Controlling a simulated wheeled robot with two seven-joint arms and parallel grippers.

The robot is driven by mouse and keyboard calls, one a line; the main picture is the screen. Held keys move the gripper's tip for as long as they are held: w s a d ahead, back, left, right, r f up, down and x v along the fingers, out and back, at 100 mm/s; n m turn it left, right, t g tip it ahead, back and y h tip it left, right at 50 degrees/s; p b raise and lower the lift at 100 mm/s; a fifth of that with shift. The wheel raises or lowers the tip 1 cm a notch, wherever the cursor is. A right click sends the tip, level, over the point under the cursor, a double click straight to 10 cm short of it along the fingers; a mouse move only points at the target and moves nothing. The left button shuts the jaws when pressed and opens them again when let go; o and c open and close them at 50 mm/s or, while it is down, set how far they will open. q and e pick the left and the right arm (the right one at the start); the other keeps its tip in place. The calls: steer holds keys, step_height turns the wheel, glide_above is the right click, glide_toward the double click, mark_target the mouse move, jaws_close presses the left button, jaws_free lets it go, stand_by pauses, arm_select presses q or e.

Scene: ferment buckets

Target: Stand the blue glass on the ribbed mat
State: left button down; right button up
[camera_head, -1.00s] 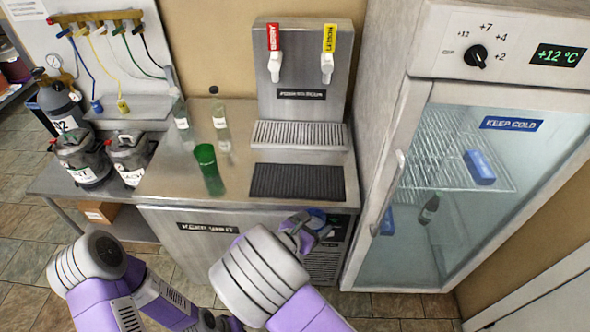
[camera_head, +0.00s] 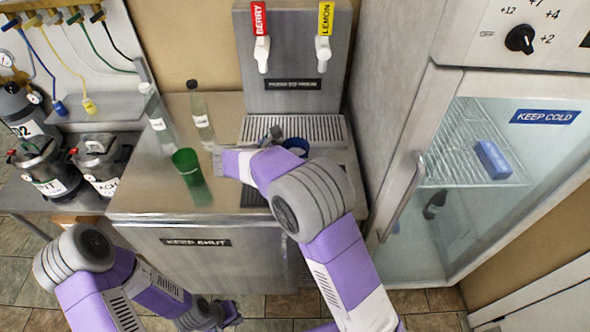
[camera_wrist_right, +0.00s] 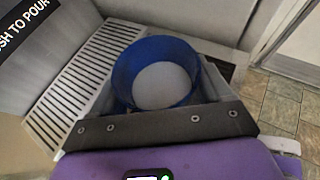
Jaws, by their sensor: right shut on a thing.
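The blue glass (camera_head: 296,144) is mostly hidden behind my right wrist in the head view; the right wrist view shows its blue rim and pale inside (camera_wrist_right: 160,80) from above. My right gripper (camera_head: 276,134) is shut on the glass, near the dispenser's slotted drip tray. Whether its base touches anything cannot be told. The dark ribbed mat (camera_head: 254,197) lies on the counter in front of the drip tray, largely covered by my right arm. My left gripper (camera_head: 229,313) is low in front of the counter, away from the glass; its fingers are not clear.
A green glass (camera_head: 188,164) stands left of my right gripper, with two clear bottles (camera_head: 201,122) (camera_head: 157,120) behind it. The drip tray (camera_head: 255,128) sits below the berry and lemon taps. The fridge's glass door (camera_head: 460,185) is on the right.

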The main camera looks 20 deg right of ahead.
steer(key=shift+w+f+b, duration=0.1)
steer(key=shift+f+b, duration=0.5)
steer(key=shift+f, duration=2.1)
steer(key=shift+f, duration=0.1)
steer(key=o, duration=1.4)
steer(key=shift+o, duration=0.2)
steer(key=shift+a+r, duration=0.15)
steer(key=shift+r, duration=0.05)
steer(key=p+v, duration=0.2)
steer(key=v, duration=0.9)
steer(key=shift+a, duration=0.3)
steer(key=shift+s, duration=0.2)
